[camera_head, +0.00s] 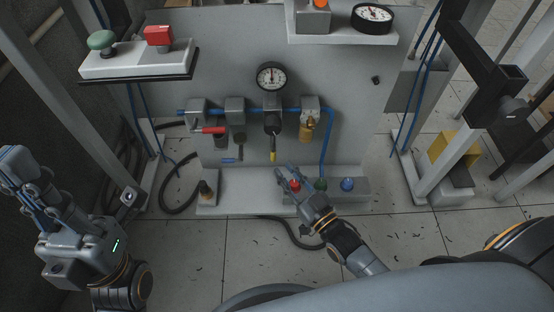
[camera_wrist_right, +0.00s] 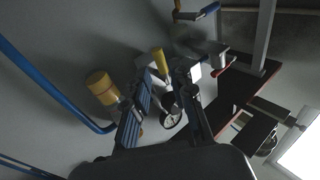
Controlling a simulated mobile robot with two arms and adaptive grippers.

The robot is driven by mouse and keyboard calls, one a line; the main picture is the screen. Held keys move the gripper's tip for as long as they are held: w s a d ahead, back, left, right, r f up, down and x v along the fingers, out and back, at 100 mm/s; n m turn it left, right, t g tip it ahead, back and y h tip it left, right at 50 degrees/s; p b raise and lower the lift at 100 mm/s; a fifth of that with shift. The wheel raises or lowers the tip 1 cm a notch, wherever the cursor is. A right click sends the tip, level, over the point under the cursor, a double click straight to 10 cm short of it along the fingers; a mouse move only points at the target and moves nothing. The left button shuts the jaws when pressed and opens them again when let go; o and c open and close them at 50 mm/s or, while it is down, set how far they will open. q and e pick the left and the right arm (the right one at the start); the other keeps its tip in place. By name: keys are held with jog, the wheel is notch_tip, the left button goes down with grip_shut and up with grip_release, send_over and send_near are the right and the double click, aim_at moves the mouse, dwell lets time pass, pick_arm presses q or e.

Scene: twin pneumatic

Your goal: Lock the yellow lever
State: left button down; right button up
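The yellow lever (camera_head: 273,156) hangs down from the valve below the gauge on the grey panel, its yellow grip at the bottom. My right gripper (camera_head: 284,173) is just below and slightly right of it, fingers pointing up toward the panel. In the right wrist view the lever's yellow grip (camera_wrist_right: 161,62) shows beyond and between the fingertips of my right gripper (camera_wrist_right: 165,78), which are apart. I cannot tell whether they touch it. My left gripper (camera_head: 72,178) is at the far left, away from the panel, with its fingers spread and empty.
A red lever (camera_head: 209,130) and a blue lever (camera_head: 231,160) sit left of the yellow one. A brass cylinder (camera_head: 307,130) is to its right. Red (camera_head: 295,184), green (camera_head: 320,184) and blue (camera_head: 347,184) buttons lie below, close to my right gripper. A blue hose (camera_head: 328,140) runs down at right.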

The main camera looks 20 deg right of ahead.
jog(key=v, duration=0.5)
jog(key=shift+s, duration=0.2)
